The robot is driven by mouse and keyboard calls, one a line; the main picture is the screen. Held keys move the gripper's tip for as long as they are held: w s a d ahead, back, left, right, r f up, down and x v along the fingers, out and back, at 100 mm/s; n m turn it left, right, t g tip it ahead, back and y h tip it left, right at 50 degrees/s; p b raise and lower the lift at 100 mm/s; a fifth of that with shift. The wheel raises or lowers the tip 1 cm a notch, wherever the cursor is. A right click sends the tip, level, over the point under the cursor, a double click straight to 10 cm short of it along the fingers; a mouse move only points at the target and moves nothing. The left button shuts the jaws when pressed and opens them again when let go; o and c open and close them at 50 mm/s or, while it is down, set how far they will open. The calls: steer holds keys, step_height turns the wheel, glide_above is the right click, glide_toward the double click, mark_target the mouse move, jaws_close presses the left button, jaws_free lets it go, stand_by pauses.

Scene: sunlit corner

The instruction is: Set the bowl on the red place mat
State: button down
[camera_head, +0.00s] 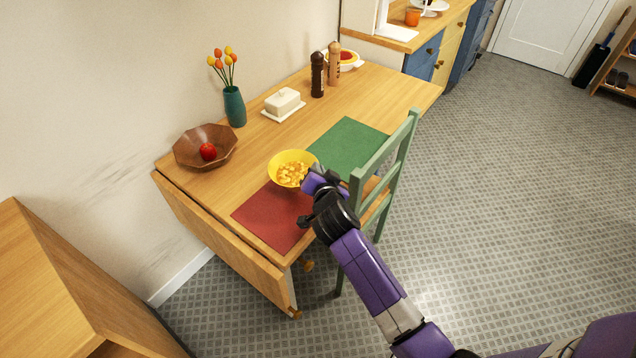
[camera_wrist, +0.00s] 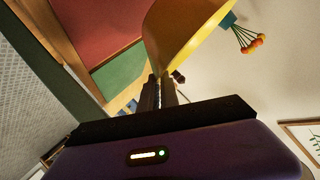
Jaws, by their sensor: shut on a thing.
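The yellow bowl (camera_head: 280,163) holds yellow-orange food and appears over the far edge of the red place mat (camera_head: 262,216). My gripper (camera_head: 311,180) is shut on the right side of the bowl. In the wrist view the fingers (camera_wrist: 160,92) pinch the rim of the yellow bowl (camera_wrist: 185,35), and the red mat (camera_wrist: 95,25) shows behind it. The bowl looks roughly upright in the head view. Its underside is hidden there, so I cannot tell whether it touches the table or mat.
A green place mat (camera_head: 345,143) lies beyond the red one, with a green chair (camera_head: 387,170) at its right. A brown bowl with a red fruit (camera_head: 208,152), teal vase (camera_head: 235,106), butter dish (camera_head: 283,101) and dark mill (camera_head: 317,75) stand along the wall side.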

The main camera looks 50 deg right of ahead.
steer(key=shift+f, duration=2.5)
steer(key=shift+f+b, duration=0.15)
steer(key=shift+b, duration=0.2)
steer(key=c, duration=1.6)
jaws_free()
